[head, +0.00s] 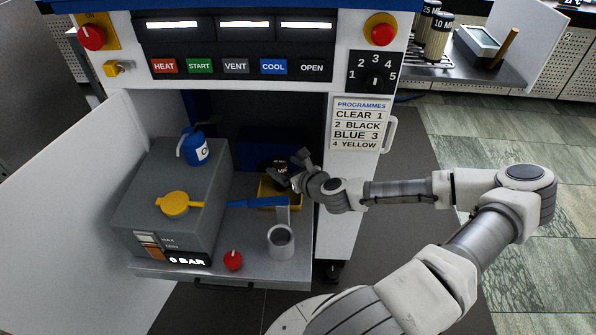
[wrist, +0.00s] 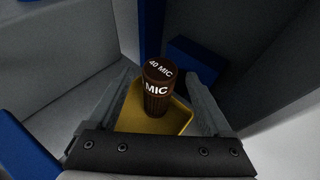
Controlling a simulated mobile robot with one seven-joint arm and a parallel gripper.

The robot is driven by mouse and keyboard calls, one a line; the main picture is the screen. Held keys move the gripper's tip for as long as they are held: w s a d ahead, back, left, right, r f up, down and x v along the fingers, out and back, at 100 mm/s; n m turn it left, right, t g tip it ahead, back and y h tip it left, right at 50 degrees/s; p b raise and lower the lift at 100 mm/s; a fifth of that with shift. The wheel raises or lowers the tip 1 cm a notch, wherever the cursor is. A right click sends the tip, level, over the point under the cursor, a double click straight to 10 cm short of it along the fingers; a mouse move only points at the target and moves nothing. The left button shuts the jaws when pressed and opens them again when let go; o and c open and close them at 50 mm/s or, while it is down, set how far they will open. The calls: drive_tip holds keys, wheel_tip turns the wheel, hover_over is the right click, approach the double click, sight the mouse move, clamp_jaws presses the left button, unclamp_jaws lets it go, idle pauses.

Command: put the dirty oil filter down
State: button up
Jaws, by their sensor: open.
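The dirty oil filter (wrist: 157,88) is a dark brown ribbed cylinder marked "40 MIC". It stands upright in a yellow tray (wrist: 182,118). In the head view the filter (head: 276,166) is partly hidden by my gripper (head: 291,175), above the yellow tray (head: 266,190). In the wrist view my gripper (wrist: 158,82) is open, with one finger on each side of the filter. Gaps show between the filter and both fingers, so it does not hold the filter.
A grey tank (head: 150,185) with a yellow cap (head: 175,203) stands left of the tray, with a blue oil can (head: 196,148) on top. A blue lever (head: 255,202), a grey cup-like cylinder (head: 281,242) and a red knob (head: 233,260) are in front. Cabinet walls enclose the bay closely.

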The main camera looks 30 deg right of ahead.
drive_tip(key=p+v, duration=0.2)
drive_tip(key=v, duration=0.7)
drive_tip(key=shift+s, duration=0.1)
